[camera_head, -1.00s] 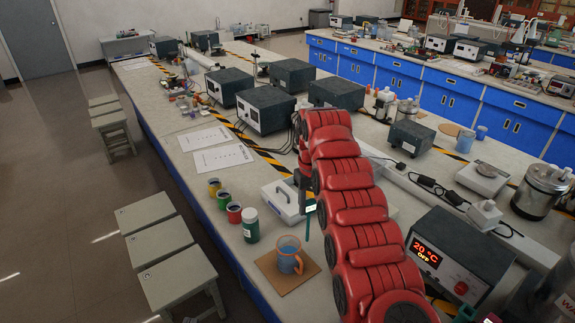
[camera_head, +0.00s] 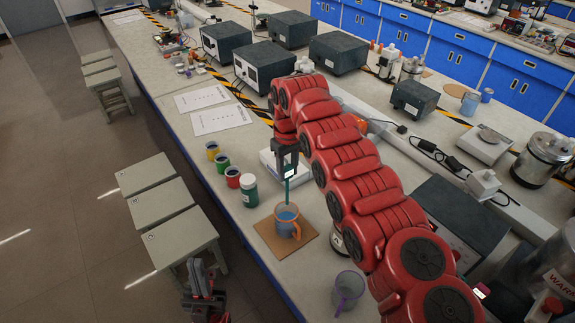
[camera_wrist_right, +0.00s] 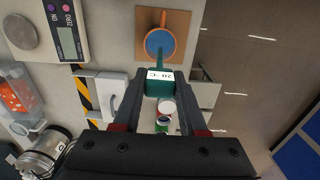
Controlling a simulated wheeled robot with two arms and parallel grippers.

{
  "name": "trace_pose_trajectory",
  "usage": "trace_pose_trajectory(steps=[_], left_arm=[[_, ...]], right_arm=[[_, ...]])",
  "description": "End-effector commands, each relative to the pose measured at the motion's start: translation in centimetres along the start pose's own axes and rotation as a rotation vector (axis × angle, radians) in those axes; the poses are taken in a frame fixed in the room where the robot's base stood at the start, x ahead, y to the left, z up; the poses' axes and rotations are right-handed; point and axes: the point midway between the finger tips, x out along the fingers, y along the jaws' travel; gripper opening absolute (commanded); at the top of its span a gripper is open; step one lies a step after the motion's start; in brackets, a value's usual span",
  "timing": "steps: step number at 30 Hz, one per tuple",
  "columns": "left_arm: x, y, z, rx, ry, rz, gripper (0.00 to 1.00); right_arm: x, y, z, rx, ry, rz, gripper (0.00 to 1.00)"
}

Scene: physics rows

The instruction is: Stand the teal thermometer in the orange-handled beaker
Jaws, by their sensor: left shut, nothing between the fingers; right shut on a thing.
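The orange-handled beaker (camera_head: 288,229) holds blue liquid and stands on a brown square mat (camera_head: 269,238); it also shows in the right wrist view (camera_wrist_right: 171,32). My right gripper (camera_head: 287,170) is shut on the teal thermometer (camera_head: 287,190), which hangs upright with its lower end at the beaker's mouth. I cannot tell whether the tip is inside or just above the rim. In the wrist view the thermometer's label block (camera_wrist_right: 160,87) sits between the fingers. My left gripper (camera_head: 204,280) is low at the left, beside the bench, shut and empty.
A green white-capped bottle (camera_head: 249,191) and several small paint pots (camera_head: 232,177) stand left of the beaker. A purple-handled beaker (camera_head: 349,287) stands at the front. A white tray (camera_head: 272,164) lies behind. Stools (camera_head: 182,235) stand beside the bench.

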Motion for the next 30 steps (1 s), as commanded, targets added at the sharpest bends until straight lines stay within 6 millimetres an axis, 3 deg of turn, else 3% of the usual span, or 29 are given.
trace_pose_trajectory(steps=[7, 30], left_arm=[[0.1, 0.0, 0.0, 0.000, 0.000, 0.000, 0.00], [-4.2, 0.2, 0.7, 0.000, 0.000, 0.000, 0.00]], right_arm=[[2.1, -0.1, 0.1, 0.000, -0.006, -0.002, 0.00], [8.2, 0.0, 0.0, 0.000, -0.001, -0.001, 0.00]])
